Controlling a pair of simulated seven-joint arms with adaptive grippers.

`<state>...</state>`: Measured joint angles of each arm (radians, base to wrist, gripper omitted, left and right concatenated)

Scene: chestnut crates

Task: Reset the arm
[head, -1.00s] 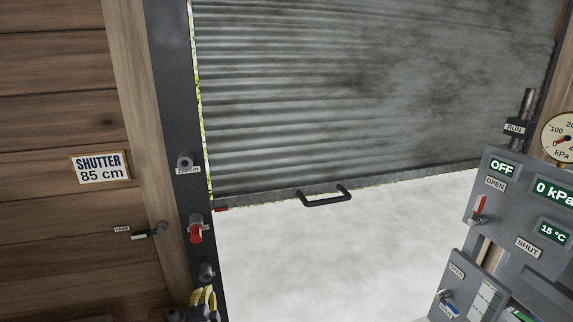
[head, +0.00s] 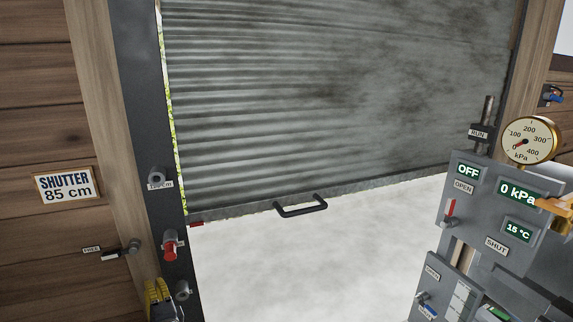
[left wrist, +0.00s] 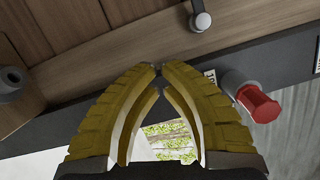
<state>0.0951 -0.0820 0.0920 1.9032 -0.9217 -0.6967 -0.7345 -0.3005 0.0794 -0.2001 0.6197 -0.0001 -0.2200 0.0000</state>
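My left gripper (head: 160,300) is at the bottom left of the head view, in front of the dark door post (head: 150,120). In the left wrist view its yellow fingers (left wrist: 160,68) meet at the tips, with nothing held between them. A red-capped knob (left wrist: 258,102) on the post is to the right of the fingertips and apart from them; it also shows in the head view (head: 170,250). An orange piece (head: 556,208), cut off at the right edge of the head view, seems to be my right gripper; its opening cannot be made out.
A grey shutter (head: 320,100) with a black handle (head: 302,206) hangs partly raised over a pale, misty opening. A "SHUTTER 85 cm" sign (head: 67,184) and a lever (head: 122,250) are at left. A control panel (head: 465,175) reading OFF and a gauge (head: 530,141) stand at right.

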